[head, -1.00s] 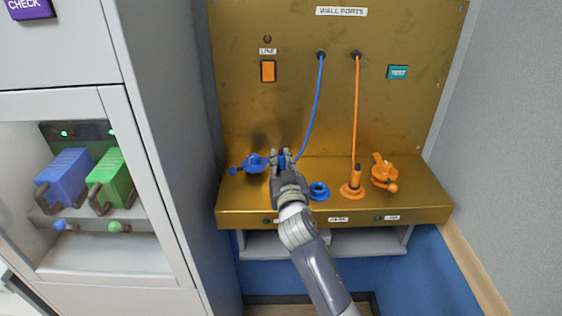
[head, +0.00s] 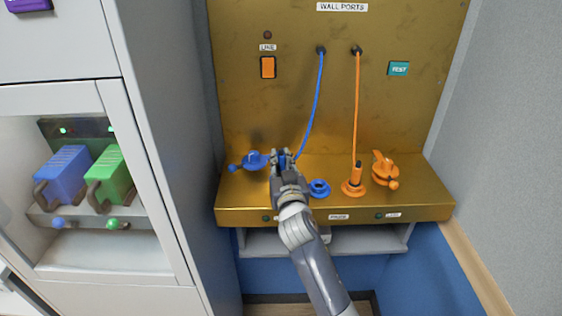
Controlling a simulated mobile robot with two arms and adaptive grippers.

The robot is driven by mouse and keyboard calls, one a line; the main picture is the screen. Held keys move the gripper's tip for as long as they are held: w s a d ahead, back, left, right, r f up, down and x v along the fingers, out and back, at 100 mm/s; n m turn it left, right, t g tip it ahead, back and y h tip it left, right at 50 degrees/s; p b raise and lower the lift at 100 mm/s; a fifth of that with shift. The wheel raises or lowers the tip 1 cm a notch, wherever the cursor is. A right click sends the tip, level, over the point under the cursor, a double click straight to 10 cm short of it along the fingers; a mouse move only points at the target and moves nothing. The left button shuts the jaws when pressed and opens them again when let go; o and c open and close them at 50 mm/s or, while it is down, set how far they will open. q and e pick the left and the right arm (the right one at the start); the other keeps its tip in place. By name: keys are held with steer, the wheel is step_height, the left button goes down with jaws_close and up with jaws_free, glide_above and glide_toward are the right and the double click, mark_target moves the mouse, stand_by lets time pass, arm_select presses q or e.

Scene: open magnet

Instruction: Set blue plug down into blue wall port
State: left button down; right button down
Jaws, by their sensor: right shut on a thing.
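The blue plug (head: 282,158) is between the fingers of my right gripper (head: 282,157), mostly hidden by them. A blue cable (head: 317,105) runs from it up to the back panel. My right gripper is shut on the plug, over the gold shelf, left of the blue wall port. The blue wall port (head: 319,189) is a blue ring with a dark hole in the shelf. Its hole is empty, and the plug is apart from it. My left gripper is not in view.
A blue valve-like fitting (head: 253,161) sits just left of my gripper. An orange plug (head: 356,173) stands in an orange port (head: 353,189), with an orange fitting (head: 384,170) to its right. The gold shelf (head: 420,208) has a front edge. A grey cabinet (head: 165,130) stands at left.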

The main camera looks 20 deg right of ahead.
steer(key=shift+f, duration=0.25)
stand_by(0.4)
steer(key=c, duration=1.4)
jaws_free()
steer(key=shift+c, duration=0.2)
steer(key=s+a, duration=0.1)
steer(key=s, duration=1.1)
steer(key=shift+a, duration=0.4)
